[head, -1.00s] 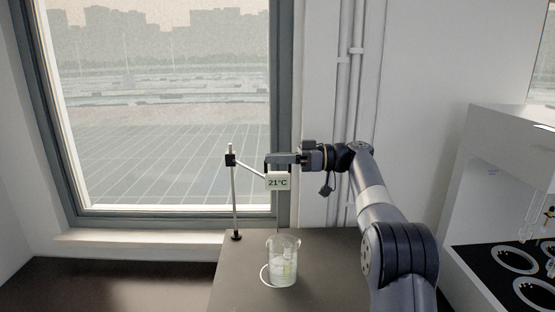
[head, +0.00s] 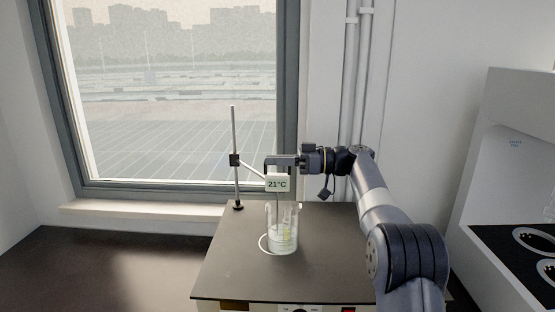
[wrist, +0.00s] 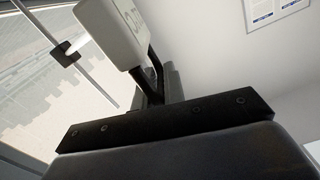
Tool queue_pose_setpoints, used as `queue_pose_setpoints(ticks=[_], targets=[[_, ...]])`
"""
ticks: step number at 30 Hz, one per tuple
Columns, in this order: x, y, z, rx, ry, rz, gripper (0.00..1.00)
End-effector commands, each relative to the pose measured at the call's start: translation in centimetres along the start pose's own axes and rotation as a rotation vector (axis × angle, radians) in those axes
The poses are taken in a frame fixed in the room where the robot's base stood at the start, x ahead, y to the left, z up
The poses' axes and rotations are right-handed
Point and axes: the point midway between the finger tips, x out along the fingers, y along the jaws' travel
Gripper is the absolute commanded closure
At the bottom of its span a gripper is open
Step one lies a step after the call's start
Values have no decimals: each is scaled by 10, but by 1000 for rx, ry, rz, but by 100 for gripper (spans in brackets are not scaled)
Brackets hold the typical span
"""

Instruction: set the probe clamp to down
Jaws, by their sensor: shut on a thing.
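The probe clamp (head: 234,160) is a small black block about halfway up a thin upright rod (head: 236,185). A pale arm runs from it to a white display box (head: 277,184) reading 21°C, just above a glass beaker (head: 283,238) of clear liquid. My gripper (head: 270,168) is shut at the display-box end of the clamp's arm. In the wrist view, the dark fingers (wrist: 154,80) meet the box (wrist: 112,30), and the black clamp block (wrist: 65,53) sits on the rod to the left. The exact grip contact is partly hidden.
The rod and beaker stand on a dark-topped unit (head: 225,265) with controls on its front edge. A window (head: 170,100) is behind, and pipes (head: 350,90) run up the wall. A white cabinet (head: 510,130) stands at the right.

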Motion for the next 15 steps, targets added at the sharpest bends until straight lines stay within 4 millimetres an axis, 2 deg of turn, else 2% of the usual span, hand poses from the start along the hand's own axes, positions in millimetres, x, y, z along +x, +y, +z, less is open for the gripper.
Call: queue_pose_setpoints(ticks=[1,2,12,13,15], targets=[[0,1,10,2,-2,-4,100],[0,1,11,2,-2,-4,100],[0,2,14,8,-6,-5,100],[0,2,15,8,-6,-5,88],[0,2,15,8,-7,-5,83]])
